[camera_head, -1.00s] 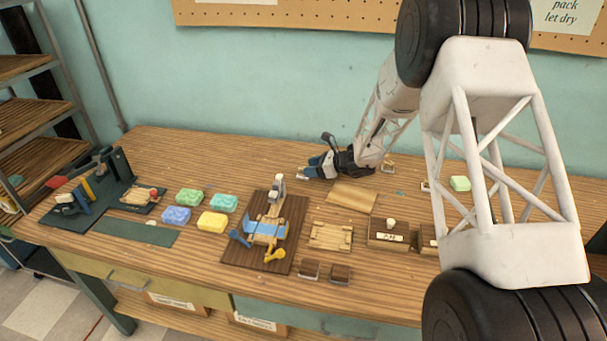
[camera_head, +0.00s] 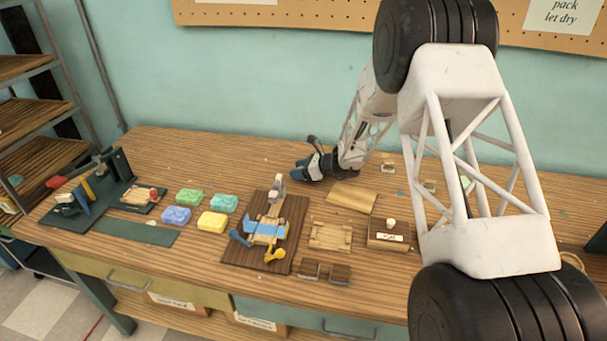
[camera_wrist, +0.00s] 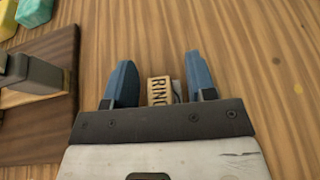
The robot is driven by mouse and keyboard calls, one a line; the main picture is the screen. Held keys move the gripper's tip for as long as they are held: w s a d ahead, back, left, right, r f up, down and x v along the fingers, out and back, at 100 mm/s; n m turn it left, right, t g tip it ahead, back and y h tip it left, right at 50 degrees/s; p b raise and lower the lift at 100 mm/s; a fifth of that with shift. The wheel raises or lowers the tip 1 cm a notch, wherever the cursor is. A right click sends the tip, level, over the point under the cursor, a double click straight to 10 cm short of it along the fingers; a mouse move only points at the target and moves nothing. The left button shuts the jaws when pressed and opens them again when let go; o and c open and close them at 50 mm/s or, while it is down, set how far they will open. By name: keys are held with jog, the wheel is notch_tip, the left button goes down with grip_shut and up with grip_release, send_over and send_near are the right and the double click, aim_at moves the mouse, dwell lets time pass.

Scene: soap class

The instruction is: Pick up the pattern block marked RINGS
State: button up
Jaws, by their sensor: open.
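The pattern block marked RINGS (camera_wrist: 155,90) is a small pale wooden block with dark letters. In the wrist view "RING" shows, and its lower end is hidden by the gripper body. My gripper (camera_wrist: 160,63) is open, with one blue finger on each side of the block. A small greyish thing lies against the block's right side. In the head view my gripper (camera_head: 297,173) is low over the back of the bench, and the block cannot be made out there.
A dark board (camera_head: 230,250) with a wooden and blue device stands left of my gripper; its edge shows in the wrist view (camera_wrist: 62,120). Colourful soaps (camera_head: 212,221) lie further left. A tan sheet (camera_head: 352,196) and a wooden tray (camera_head: 331,236) lie in front.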

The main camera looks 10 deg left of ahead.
jog(key=c, duration=0.7)
jog(key=shift+r, duration=0.15)
jog(key=shift+r, duration=0.5)
jog(key=shift+s+d+r, duration=0.1)
jog(key=shift+s+r, duration=0.1)
jog(key=shift+r, duration=0.4)
jog(key=shift+s+d+r, duration=0.1)
jog(key=shift+s+r, duration=0.05)
jog(key=shift+r, duration=0.4)
jog(key=s+d, duration=0.2)
jog(key=s, duration=0.2)
jog(key=s+d+r, duration=0.1)
jog(key=s+d, duration=0.1)
jog(key=s, duration=0.3)
jog(key=s+d, duration=0.2)
jog(key=s, duration=0.3)
jog(key=shift+d+r, duration=0.15)
jog(key=shift+r, duration=0.05)
